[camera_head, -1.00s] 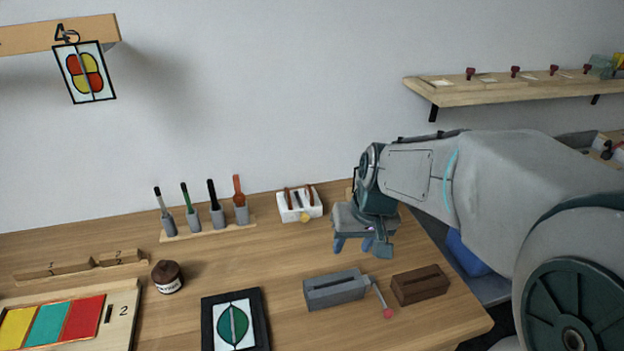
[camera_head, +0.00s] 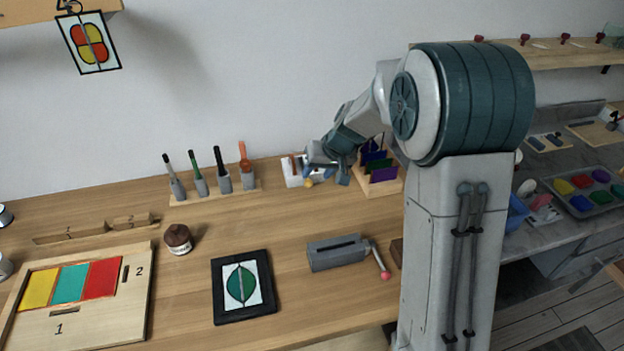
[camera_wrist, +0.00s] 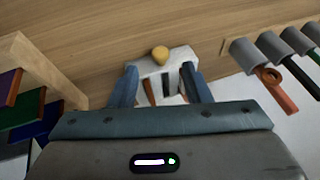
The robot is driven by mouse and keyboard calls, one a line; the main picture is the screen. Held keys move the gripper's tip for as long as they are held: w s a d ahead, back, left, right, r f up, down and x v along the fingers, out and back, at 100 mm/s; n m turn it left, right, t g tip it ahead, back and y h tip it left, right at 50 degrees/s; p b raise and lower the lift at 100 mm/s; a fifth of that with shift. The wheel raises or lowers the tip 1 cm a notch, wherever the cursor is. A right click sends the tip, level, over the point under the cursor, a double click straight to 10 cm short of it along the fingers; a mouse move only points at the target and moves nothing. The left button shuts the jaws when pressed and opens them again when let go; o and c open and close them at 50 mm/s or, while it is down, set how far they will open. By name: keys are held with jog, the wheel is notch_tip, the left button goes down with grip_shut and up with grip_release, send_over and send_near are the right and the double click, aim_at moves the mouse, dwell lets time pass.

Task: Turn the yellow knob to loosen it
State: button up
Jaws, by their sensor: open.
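The yellow knob (camera_head: 308,183) sits on the front of a small white block (camera_head: 292,172) at the back of the table. In the wrist view the knob (camera_wrist: 160,53) shows on the edge of the white block (camera_wrist: 178,58), which has dark slots and a brown-handled tool in it. My gripper (camera_head: 328,178) is at the block's right side in the head view. I cannot tell whether the fingers touch the block.
A rack of brushes (camera_head: 215,192) stands left of the block; an orange-handled one (camera_wrist: 276,88) is close in the wrist view. A wooden rack with coloured panels (camera_head: 380,180) stands right. A grey vise-like block with a red-tipped lever (camera_head: 338,252) and framed picture (camera_head: 243,286) lie in front.

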aim_at(310, 182)
jog(key=shift+x, duration=2.7)
grip_shut()
